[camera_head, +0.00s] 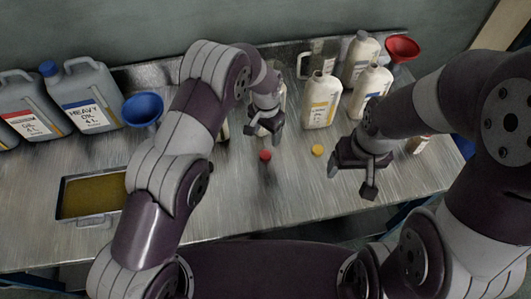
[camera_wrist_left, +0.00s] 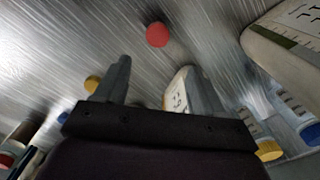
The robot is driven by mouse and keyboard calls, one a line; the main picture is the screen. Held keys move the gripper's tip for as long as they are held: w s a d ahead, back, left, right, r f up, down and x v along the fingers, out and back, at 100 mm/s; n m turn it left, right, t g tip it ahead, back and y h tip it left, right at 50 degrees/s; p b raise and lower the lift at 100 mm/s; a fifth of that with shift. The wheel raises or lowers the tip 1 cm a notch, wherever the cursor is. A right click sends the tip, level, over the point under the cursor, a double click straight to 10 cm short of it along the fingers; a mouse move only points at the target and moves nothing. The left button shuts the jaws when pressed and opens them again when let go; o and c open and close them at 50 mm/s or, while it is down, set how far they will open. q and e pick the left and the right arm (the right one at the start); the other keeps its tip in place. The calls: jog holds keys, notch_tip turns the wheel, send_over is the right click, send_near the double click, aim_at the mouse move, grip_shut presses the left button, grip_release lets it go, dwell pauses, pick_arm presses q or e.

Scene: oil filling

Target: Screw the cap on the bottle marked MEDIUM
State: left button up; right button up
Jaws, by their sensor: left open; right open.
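In the head view, a white bottle with a yellow label (camera_head: 320,100) stands upright, with no cap visible on its neck. The small bottles' print is too small to read, so I cannot tell which is marked MEDIUM. A red cap (camera_head: 265,155) and a yellow cap (camera_head: 317,150) lie on the table; the left wrist view also shows the red cap (camera_wrist_left: 157,35) and the yellow cap (camera_wrist_left: 92,83). My left gripper (camera_head: 265,129) is open and empty above the table, behind the red cap. My right gripper (camera_head: 362,172) is open and empty, to the right of the yellow cap.
Large grey jugs, one marked HEAVY (camera_head: 85,100), stand at the left. A blue funnel (camera_head: 142,109) and an oil-filled tray (camera_head: 93,220) are nearby. White bottles (camera_head: 359,58) and a red funnel (camera_head: 402,48) stand at the back right. The front middle is clear.

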pick_arm(q)
send_over(266, 154)
jog(key=w, duration=0.1)
notch_tip(266, 154, down, 4)
jog(key=shift+f+p, duration=0.1)
jog(key=shift+p, duration=0.25)
jog(key=shift+f, duration=0.1)
jog(key=f+p, duration=0.1)
jog(key=f, duration=0.1)
jog(key=s+f+p, duration=0.1)
jog(key=f, duration=0.1)
jog(key=shift+f, duration=0.5)
jog(key=c, duration=1.1)
